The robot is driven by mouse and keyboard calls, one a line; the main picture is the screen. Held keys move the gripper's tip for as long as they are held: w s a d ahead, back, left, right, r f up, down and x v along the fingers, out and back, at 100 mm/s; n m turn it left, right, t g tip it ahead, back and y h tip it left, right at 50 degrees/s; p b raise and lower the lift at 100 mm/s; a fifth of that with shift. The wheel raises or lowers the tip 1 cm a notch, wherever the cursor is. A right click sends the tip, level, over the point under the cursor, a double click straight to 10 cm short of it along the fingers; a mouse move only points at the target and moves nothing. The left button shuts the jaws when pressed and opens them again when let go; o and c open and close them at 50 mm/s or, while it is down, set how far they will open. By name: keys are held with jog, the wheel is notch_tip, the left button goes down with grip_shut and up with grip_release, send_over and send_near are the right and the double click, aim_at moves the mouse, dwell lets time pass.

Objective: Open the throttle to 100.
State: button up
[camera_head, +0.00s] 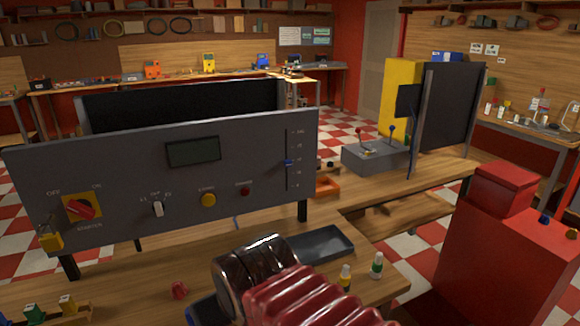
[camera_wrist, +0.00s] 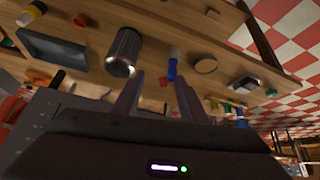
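The throttle is a vertical slot with a scale at the right end of the grey control panel (camera_head: 130,190) in the head view. Its blue handle (camera_head: 287,162) sits near the middle of the scale; the small numbers are hard to read. In the wrist view my gripper (camera_wrist: 157,98) is open, its two fingers apart with nothing held between them. A small blue item (camera_wrist: 172,70) shows beyond the fingertips; I cannot tell whether it is the throttle handle. My fingers are not visible in the head view.
The panel carries a red rotary switch (camera_head: 81,208) on a yellow plate, a toggle (camera_head: 157,208), a yellow button (camera_head: 208,199) and a dark display (camera_head: 193,151). A grey tray (camera_head: 320,244) and small bottles (camera_head: 376,264) stand on the bench. A red cabinet (camera_head: 500,250) stands at right.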

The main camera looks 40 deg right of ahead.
jog(key=w+d+r+m+t+h, duration=0.2)
jog(key=w+d+r+h, duration=0.1)
jog(key=w+d, duration=0.75)
jog(key=t+h, duration=0.1)
jog(key=t, duration=0.8)
send_near(289, 164)
jog(key=v, duration=0.5)
jog(key=shift+a+r+m, duration=0.15)
jog(key=shift+r+m, duration=0.1)
jog(key=shift+m, duration=0.05)
jog(key=shift+w, duration=0.2)
jog(key=x, duration=1.3)
jog(key=shift+w+d+f, duration=0.15)
jog(key=shift+w+d, duration=0.05)
jog(key=shift+d, duration=0.1)
grip_shut()
